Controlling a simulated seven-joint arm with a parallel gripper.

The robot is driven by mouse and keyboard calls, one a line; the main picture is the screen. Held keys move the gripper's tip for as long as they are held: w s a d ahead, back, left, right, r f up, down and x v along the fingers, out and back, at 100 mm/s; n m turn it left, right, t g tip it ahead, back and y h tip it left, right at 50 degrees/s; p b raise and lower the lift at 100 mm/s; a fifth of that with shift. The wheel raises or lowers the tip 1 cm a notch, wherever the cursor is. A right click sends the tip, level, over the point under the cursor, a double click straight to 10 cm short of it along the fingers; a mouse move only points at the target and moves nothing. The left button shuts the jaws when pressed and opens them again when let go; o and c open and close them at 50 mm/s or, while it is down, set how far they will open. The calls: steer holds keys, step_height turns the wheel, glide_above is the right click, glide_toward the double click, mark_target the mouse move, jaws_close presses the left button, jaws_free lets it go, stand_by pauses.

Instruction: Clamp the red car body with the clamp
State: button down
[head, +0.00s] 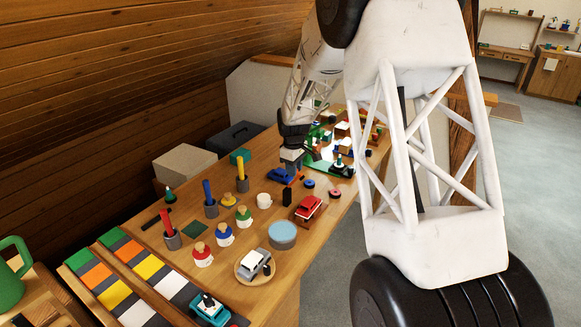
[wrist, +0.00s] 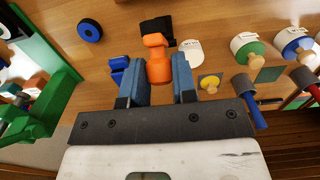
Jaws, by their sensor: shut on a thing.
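The red car body (head: 309,208) sits on the table in the head view, nearer the camera than my gripper (head: 291,162). I cannot make it out in the wrist view. In the wrist view my gripper (wrist: 158,82) is shut on an orange piece (wrist: 158,62) with a wider bottom and a small bent top. I cannot tell whether this piece is the clamp. A green frame with a dark rod (wrist: 42,112) stands at the left of the wrist view, possibly a clamp. A blue car body (head: 282,176) lies just below my gripper in the head view.
Several pegs and knobbed pieces stand to the left. A light-blue round tub (head: 282,236) and a plate with a grey car (head: 252,266) are nearer the camera.

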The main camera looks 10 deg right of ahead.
steer(key=shift+s+d+f, duration=0.1)
steer(key=shift+s+d, duration=0.15)
steer(key=shift+s+d+f, duration=0.25)
steer(key=shift+s+d, duration=0.25)
steer(key=shift+s+d+f, duration=0.8)
steer(key=shift+f, duration=0.1)
steer(key=c, duration=0.9)
jaws_free()
steer(key=shift+r, duration=0.1)
step_height(320, 180, up, 8)
steer(key=shift+f, duration=0.2)
